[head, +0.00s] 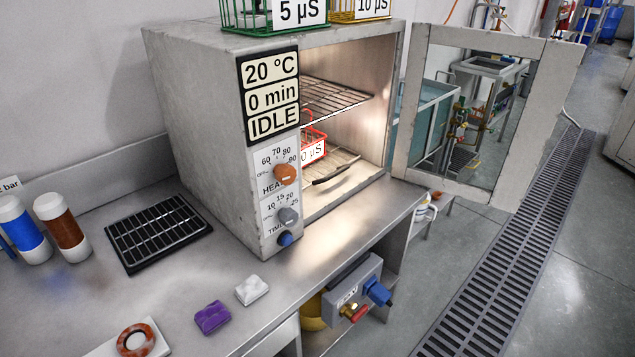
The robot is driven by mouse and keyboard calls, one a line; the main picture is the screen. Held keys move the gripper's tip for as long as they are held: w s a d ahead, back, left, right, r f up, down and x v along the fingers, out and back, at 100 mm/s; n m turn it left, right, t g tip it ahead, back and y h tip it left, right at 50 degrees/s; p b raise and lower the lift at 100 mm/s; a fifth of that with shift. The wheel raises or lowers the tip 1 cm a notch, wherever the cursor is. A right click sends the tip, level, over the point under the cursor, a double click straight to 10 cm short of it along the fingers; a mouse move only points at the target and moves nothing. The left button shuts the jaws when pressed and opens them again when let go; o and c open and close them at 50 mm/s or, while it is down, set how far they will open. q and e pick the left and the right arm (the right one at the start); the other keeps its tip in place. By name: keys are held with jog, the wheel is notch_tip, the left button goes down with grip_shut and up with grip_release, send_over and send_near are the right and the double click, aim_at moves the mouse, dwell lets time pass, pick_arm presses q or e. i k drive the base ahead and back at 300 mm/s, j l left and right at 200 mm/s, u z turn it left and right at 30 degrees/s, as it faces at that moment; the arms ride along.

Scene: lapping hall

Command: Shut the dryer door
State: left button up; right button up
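The dryer (200,110) is a grey metal box on the bench, its panel reading 20 °C, 0 min and IDLE. Its door (402,140), a grey frame with a large window, stands wide open, swung out to the right past the bench edge. Inside the lit chamber are two wire racks, the upper one (335,98) empty. A red basket (313,148) with a partly hidden label sits on the lower rack. A dark curved handle-like piece (337,173) shows near the chamber's front. Neither of my grippers is in view.
Green (245,17) and yellow (345,14) baskets stand on the dryer. The bench (190,292) holds a black rack (158,232), two bottles, a purple block (212,317) and a white block (252,290). A grey box with valves hangs below. Floor with a drain grate (510,250) lies right.

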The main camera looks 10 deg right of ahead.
aim_at(558, 65)
jog(key=i+l+z, duration=0.2)
jog(key=l+z, duration=0.3)
jog(key=i+l+z, duration=0.3)
jog(key=l+z, duration=0.15)
jog(key=i+l+z, duration=0.35)
jog(key=l+z, duration=0.15)
jog(key=i+l+z, duration=0.25)
jog(key=i+z, duration=0.2)
jog(key=i+l+u, duration=0.1)
jog(key=i, duration=0.35)
jog(key=i+l+u, duration=0.15)
jog(key=i, duration=0.35)
jog(key=i+u, duration=0.2)
jog(key=u, duration=0.25)
jog(key=i+u, duration=0.15)
jog(key=u, duration=0.35)
jog(key=i+l+u, duration=0.15)
jog(key=u, duration=0.3)
jog(key=i+l+u, duration=0.1)
jog(key=u, duration=0.35)
jog(key=i+l+u, duration=0.1)
jog(key=u, duration=0.35)
jog(key=i+l+u, duration=0.2)
jog(key=u, duration=0.3)
jog(key=i+l+u, duration=0.15)
jog(key=u, duration=0.3)
jog(key=i+l+u, duration=0.1)
jog(key=l+u, duration=0.25)
jog(key=u, duration=0.15)
